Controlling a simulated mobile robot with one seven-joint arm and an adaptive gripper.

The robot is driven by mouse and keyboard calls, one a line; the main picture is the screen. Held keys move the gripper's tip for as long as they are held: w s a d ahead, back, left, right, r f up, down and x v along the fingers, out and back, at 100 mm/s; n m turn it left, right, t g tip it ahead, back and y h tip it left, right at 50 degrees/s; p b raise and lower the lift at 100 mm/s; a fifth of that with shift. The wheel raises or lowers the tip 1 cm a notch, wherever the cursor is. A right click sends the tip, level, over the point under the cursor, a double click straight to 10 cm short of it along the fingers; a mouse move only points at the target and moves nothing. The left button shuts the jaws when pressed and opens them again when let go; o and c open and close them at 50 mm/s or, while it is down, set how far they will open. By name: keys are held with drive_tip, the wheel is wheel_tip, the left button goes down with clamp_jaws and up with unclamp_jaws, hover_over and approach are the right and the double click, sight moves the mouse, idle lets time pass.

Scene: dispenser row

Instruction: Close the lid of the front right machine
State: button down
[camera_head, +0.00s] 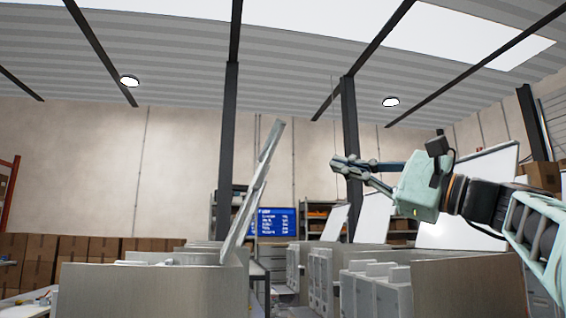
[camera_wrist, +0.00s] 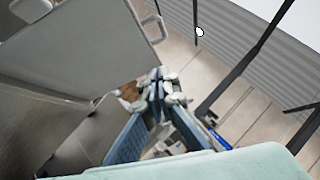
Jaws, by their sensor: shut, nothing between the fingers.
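The front right machine (camera_head: 468,285) stands at the lower right of the head view, a beige side wall with pale grey units along its left. Its lid, a large pale panel (camera_head: 490,168), stands raised and tilted behind my arm, which hides part of it. In the wrist view a broad grey panel (camera_wrist: 80,50) with a handle (camera_wrist: 156,30) at its edge fills the upper left; it looks like this lid. My gripper (camera_head: 338,163) is shut and empty, pointing left in the air above the machines; its fingertips (camera_wrist: 160,80) show below and right of the panel, apparently apart from it.
A left machine (camera_head: 150,290) has its lid (camera_head: 255,190) raised and leaning right. Farther right-hand machines also have raised lids (camera_head: 335,222). A blue screen (camera_head: 275,222) and shelves stand behind. An aisle runs between the rows. Cardboard boxes (camera_head: 80,246) are stacked at the left.

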drive_tip(key=s+r+p+x, duration=0.2)
drive_tip(key=p+x, duration=0.3)
drive_tip(key=x, duration=0.7)
drive_tip(key=shift+w+a+r+t, duration=0.3)
drive_tip(key=shift+a+r, duration=0.1)
drive_tip(key=shift+s, duration=0.1)
